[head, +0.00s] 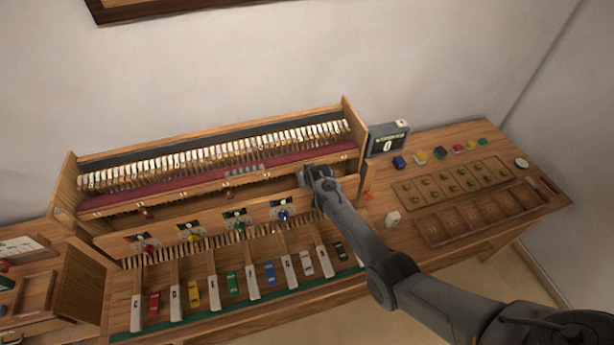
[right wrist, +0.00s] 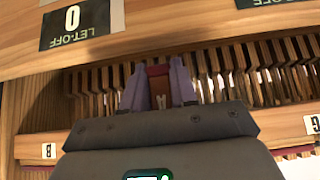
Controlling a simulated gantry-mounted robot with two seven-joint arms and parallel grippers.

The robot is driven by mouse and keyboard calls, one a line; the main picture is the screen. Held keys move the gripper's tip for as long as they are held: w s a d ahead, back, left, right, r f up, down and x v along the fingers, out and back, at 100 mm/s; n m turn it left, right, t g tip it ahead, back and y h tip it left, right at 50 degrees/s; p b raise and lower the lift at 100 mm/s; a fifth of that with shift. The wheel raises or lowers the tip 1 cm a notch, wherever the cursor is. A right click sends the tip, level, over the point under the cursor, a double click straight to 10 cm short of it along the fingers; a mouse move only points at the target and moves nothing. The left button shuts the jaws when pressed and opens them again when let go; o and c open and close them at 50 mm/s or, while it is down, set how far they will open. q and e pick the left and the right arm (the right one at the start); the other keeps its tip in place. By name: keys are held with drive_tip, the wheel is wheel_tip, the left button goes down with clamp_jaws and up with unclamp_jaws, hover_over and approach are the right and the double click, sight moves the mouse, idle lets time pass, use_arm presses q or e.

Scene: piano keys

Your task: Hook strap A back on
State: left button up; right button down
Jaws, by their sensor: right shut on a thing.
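My right gripper (head: 312,180) reaches into the piano action near the right end of its front rail (head: 215,215). In the right wrist view its two purple fingers (right wrist: 159,82) are shut on a small dark red piece (right wrist: 158,72), which looks like a strap. A pale mark shows at its lower end, but no letter A can be read on it. Whether the piece is hooked to anything cannot be told. Another small red tab (head: 146,213) hangs at the left of the action. My left gripper is not in view.
A wooden board with a LET-OFF label (right wrist: 76,22) lies close beyond the fingers. Wooden slats (right wrist: 90,90) stand in a row behind them. A grey display (head: 387,140) stands right of the action.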

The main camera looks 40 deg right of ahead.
drive_tip(key=c, duration=1)
unclamp_jaws()
drive_tip(key=shift+o, duration=0.2)
drive_tip(key=shift+r, duration=0.1)
drive_tip(key=v, duration=1)
drive_tip(key=shift+s+r, duration=0.15)
drive_tip(key=shift+s, duration=0.15)
drive_tip(key=shift+a, duration=0.1)
